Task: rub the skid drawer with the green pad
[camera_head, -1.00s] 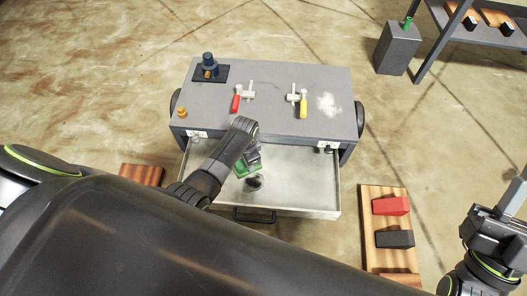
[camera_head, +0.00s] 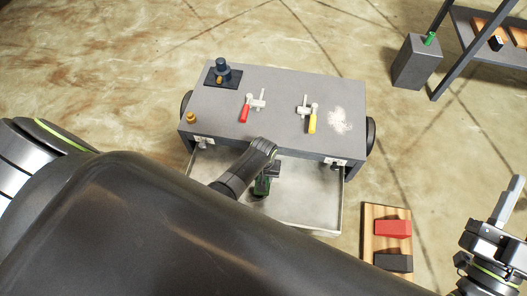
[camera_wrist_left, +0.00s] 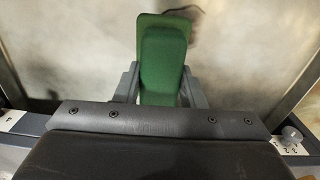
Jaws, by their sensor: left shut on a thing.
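The skid drawer (camera_head: 318,205) is a pale grey metal tray, pulled open under the grey bench; my body hides its front. My left gripper (camera_head: 264,181) reaches down into the drawer, shut on the green pad (camera_head: 261,188). In the left wrist view my left gripper (camera_wrist_left: 160,88) has a finger on each side of the green pad (camera_wrist_left: 164,62), with the drawer floor (camera_wrist_left: 85,65) beneath. I cannot tell whether the pad touches the floor. A dark smudge (camera_wrist_left: 188,12) shows by the pad's far end. My right gripper (camera_head: 508,205) is at the right edge, away from the drawer.
The bench top (camera_head: 285,95) holds a red-handled clamp (camera_head: 246,107), a yellow-handled clamp (camera_head: 311,119), a dark blue fixture (camera_head: 221,72) and white powder (camera_head: 339,119). A wooden board (camera_head: 373,230) with red and black blocks lies at the right. The drawer walls enclose my left gripper.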

